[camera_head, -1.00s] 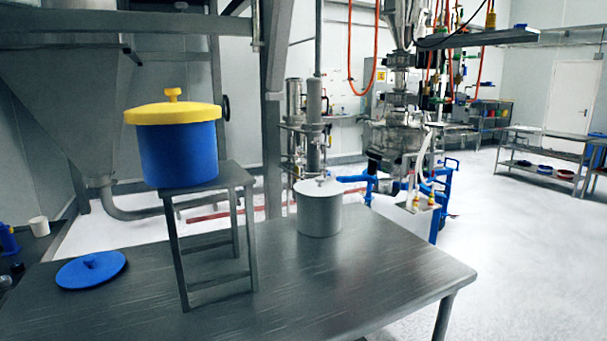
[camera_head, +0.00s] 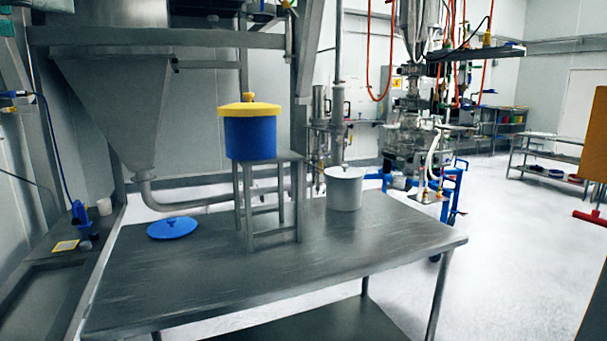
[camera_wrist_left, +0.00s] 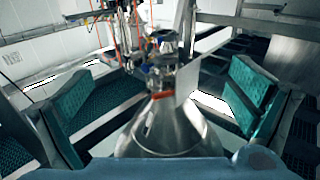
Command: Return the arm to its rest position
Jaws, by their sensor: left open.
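My left gripper (camera_head: 8,20) shows only as teal pads cut off at the top left corner of the head view. In the left wrist view my left gripper (camera_wrist_left: 163,95) has its two teal-padded fingers wide apart with nothing held between them. A shiny metal cone (camera_wrist_left: 168,128) shows beyond the fingers, and I cannot tell its distance. My right gripper is in neither view.
A steel table (camera_head: 330,258) bears a blue pot (camera_head: 250,139) with a yellow lid (camera_head: 249,109) on a metal stand (camera_head: 243,200), a blue lid (camera_head: 172,228) and a pale lidded pot (camera_head: 344,190). A large hopper (camera_head: 120,105) stands behind, left.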

